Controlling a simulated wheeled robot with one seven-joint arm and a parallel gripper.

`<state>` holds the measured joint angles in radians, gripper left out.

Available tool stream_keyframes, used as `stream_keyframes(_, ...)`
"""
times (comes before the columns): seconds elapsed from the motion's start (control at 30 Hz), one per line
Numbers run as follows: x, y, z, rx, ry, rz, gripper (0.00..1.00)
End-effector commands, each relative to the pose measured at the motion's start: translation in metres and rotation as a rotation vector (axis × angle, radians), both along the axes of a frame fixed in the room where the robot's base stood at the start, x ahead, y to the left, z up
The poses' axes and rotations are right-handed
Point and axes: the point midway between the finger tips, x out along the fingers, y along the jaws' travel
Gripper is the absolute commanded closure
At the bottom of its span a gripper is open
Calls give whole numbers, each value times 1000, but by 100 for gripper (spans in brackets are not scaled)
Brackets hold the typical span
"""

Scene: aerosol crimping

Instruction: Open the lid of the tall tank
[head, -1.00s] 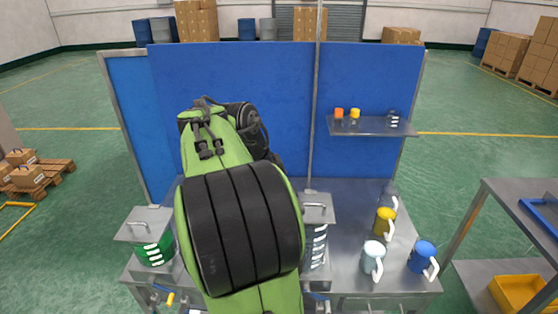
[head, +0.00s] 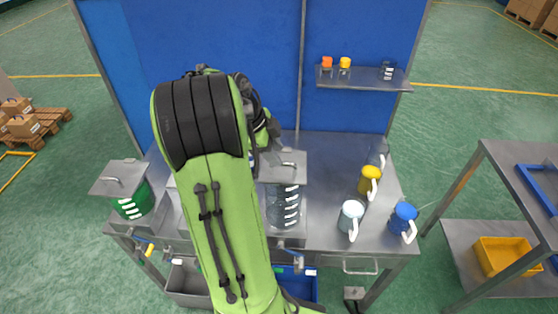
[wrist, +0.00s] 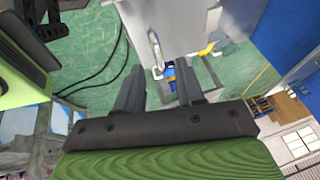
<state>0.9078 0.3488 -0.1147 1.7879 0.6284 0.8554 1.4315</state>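A clear-walled tank (head: 283,208) with white level marks stands on the steel bench, right of my arm. Its flat grey lid (head: 292,172) is down and carries a bar handle (head: 288,163). A tank with green contents (head: 133,203) stands at the left under a similar closed lid (head: 117,178). I cannot tell for certain which tank is taller. My gripper (wrist: 155,68) is open, with its two fingers apart in the wrist view. A metal bar handle (wrist: 154,48) beside a grey panel appears beyond the fingertips, apart from them. My arm hides the gripper and middle bench in the head view.
Yellow (head: 369,181), white (head: 350,217) and blue (head: 403,219) mugs stand at the bench's right. A shelf (head: 355,84) holds small jars on the blue back panel. Yellow and blue valve handles stick out at the bench front. A side table (head: 505,180) stands at right.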

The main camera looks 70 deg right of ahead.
Motion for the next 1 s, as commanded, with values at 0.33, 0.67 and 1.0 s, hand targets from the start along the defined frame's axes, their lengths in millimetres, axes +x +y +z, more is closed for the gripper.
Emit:
stream_keyframes(0.33,-11,-9,-31,-1,-2,2,62)
stream_keyframes(0.67,-11,-9,-30,-1,-2,3,88)
stream_keyframes(1.0,-11,-9,-30,0,-1,2,100)
